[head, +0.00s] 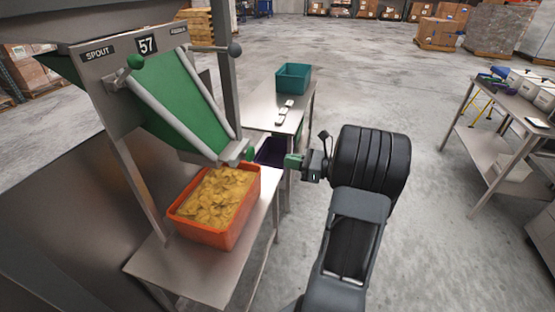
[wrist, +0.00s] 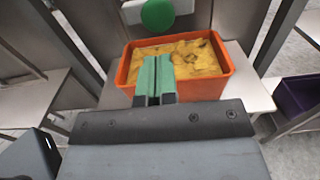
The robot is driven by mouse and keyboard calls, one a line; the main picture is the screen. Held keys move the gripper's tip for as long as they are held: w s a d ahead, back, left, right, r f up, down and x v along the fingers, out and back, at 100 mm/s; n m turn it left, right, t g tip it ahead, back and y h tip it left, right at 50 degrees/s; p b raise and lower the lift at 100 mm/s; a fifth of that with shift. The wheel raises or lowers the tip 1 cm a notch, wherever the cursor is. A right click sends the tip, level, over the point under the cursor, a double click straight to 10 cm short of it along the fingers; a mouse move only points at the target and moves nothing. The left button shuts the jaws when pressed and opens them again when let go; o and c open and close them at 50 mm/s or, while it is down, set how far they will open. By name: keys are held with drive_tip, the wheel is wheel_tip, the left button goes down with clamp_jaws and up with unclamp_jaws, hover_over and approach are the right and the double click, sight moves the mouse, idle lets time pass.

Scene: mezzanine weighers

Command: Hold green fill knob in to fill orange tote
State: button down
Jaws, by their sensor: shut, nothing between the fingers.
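The orange tote (head: 204,236) stands on a steel stand under the chute's spout, nearly full of yellow chip-like pieces (head: 221,196); it also shows in the wrist view (wrist: 226,88). A round green knob (head: 249,153) sits at the lower end of the spout; in the wrist view a green knob (wrist: 157,14) is at the top edge. My gripper (head: 288,161) has green fingers, shut and empty. It is to the right of the low knob, with a visible gap in the head view. In the wrist view my gripper (wrist: 155,65) points toward the tote, below the knob.
A steel table (head: 262,115) with a teal tote (head: 292,78) stands behind.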

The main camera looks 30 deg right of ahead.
drive_tip(key=shift+s+d, duration=0.4)
drive_tip(key=shift+s, duration=0.05)
idle(0.4)
drive_tip(key=s+a+f+n+g+h+p, duration=0.2)
drive_tip(key=s+a+f+n+g+h, duration=0.2)
drive_tip(key=s+a+f+n+g, duration=0.5)
drive_tip(key=s+a+r+n+h+p, duration=0.2)
drive_tip(key=a+r+n+h, duration=0.2)
drive_tip(key=n, duration=0.5)
drive_tip(key=s+a+r+n+g+h+p, duration=0.1)
drive_tip(key=s+a+r+n+h+p, duration=0.1)
drive_tip(key=a+r+n, duration=0.6)
drive_tip(key=shift+r+n+h, duration=0.7)
drive_tip(key=shift+n+h, duration=0.2)
drive_tip(key=shift+n, duration=0.1)
